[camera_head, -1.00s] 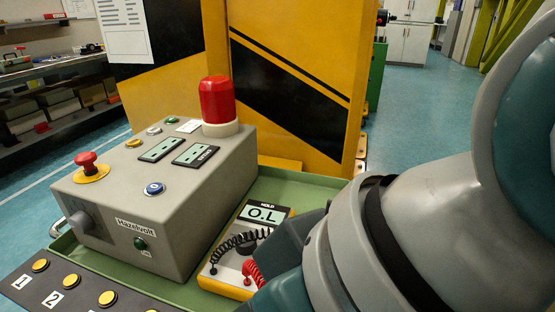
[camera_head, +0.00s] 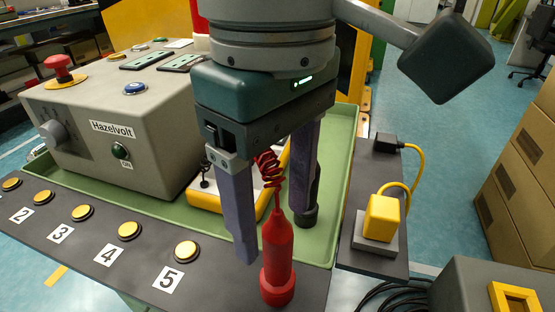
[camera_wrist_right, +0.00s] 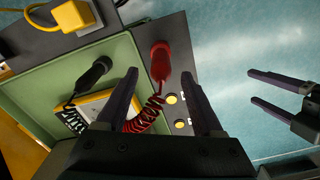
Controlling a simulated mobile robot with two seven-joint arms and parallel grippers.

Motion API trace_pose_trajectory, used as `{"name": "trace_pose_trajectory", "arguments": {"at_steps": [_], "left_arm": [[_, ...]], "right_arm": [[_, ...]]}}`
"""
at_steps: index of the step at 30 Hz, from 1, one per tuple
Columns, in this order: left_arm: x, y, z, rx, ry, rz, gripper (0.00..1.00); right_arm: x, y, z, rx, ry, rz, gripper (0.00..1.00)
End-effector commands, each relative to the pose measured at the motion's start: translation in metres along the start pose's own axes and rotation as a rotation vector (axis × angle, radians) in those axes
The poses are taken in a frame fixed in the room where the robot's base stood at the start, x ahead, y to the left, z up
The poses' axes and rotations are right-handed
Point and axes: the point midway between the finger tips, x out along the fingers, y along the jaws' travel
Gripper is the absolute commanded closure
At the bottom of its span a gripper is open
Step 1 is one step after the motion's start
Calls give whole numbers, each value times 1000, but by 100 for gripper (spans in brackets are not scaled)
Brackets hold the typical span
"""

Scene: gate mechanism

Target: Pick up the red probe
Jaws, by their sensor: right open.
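The red probe (camera_head: 278,250) stands upright near the right front of the console, with a red coiled cord (camera_head: 268,170) rising from its top. My right gripper (camera_head: 275,243) points down over it, fingers apart. The probe appears between the fingertips in the head view; whether they touch it I cannot tell. In the right wrist view the red probe (camera_wrist_right: 160,62) lies between and just beyond the open fingertips (camera_wrist_right: 160,76). Another gripper, my left (camera_wrist_right: 270,95), shows at the right edge there with its fingers apart. The yellow meter (camera_head: 204,196) is partly hidden behind my right gripper.
A black probe (camera_wrist_right: 97,72) stands close by, partly behind a finger in the head view. The grey Hazelvolt box (camera_head: 120,115) is to the left. Numbered yellow buttons (camera_head: 129,230) line the front panel. A yellow plug (camera_head: 381,217) sits at the right. Boxes (camera_head: 515,170) stand farther right.

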Motion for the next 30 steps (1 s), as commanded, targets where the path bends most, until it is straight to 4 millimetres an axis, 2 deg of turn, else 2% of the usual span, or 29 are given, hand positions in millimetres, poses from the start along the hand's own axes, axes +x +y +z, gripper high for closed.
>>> {"name": "trace_pose_trajectory", "arguments": {"at_steps": [12, 21, 30], "left_arm": [[14, 1, 4, -2, 0, 2, 17], [13, 0, 5, 2, -1, -1, 17], [13, -2, 5, 7, -2, -6, 17]], "right_arm": [[54, -1, 4, -1, 1, 0, 31], [57, -1, 4, -2, 3, 1, 33], [56, -1, 4, -2, 3, 0, 66]]}}
